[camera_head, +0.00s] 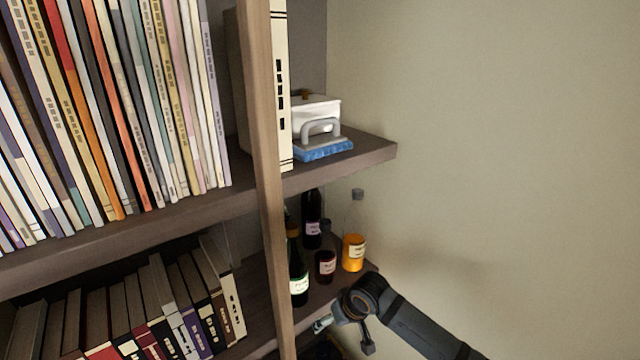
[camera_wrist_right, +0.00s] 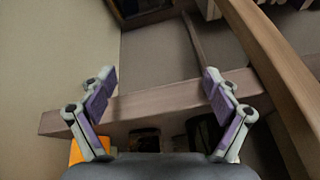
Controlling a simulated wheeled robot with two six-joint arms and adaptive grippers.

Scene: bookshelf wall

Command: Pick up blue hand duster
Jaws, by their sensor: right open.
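The blue hand duster (camera_head: 322,149) has a grey arched handle and a blue bristle base. It sits on the upper shelf near its right end, in front of a white box and right of an upright white book. I cannot make it out in the right wrist view. My right gripper (camera_head: 345,336) is low in the head view, below the duster and near the lower shelf's right end. In the right wrist view its two fingers (camera_wrist_right: 159,82) are spread with nothing between them, and a shelf edge lies beyond. My left gripper is not in view.
The upper shelf (camera_head: 368,150) ends at the right, by a bare wall (camera_head: 500,120). A wooden post (camera_head: 268,180) stands left of the duster. Several bottles, including an orange one (camera_head: 353,252), stand on the lower shelf. Rows of books fill the left.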

